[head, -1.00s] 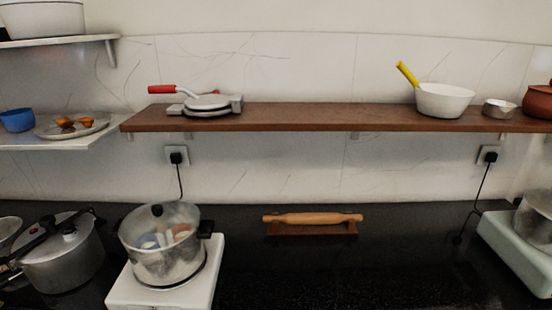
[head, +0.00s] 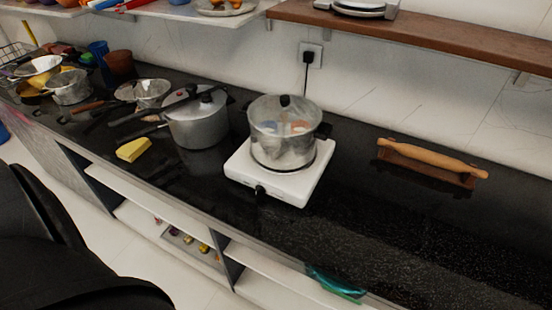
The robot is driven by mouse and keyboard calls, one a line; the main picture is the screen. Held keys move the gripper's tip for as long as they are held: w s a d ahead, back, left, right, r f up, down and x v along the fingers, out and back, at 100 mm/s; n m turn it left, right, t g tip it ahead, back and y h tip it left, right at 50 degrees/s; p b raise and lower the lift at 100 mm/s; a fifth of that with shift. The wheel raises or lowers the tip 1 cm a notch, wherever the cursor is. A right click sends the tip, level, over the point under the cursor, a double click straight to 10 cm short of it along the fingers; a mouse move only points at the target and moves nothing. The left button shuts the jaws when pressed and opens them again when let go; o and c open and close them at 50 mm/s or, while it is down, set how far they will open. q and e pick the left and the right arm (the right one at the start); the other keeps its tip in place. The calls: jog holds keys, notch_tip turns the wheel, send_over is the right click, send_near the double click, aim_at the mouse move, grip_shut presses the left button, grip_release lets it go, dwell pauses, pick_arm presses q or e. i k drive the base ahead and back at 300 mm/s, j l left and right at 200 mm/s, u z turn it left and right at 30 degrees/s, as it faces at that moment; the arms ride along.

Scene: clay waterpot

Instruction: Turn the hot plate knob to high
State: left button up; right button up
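In the head view, a white hot plate (head: 286,194) stands on the black countertop, near its front edge. Its black knob (head: 260,191) is on the front face, toward the left; its setting is too small to read. Neither of my grippers shows in this view.
A pressure cooker (head: 197,118) stands left of the hot plate, with a yellow cloth-like item (head: 132,150) near it. A rolling pin (head: 432,158) lies to the right. The counter (head: 400,235) in front of it is clear. A brown shelf (head: 440,37) hangs above.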

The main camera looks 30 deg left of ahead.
aim_at(260, 191)
jog(key=j+u, duration=0.15)
jog(key=u, duration=1.05)
jog(key=i+l+u, duration=0.2)
jog(key=i+l, duration=0.05)
jog(key=i, duration=0.05)
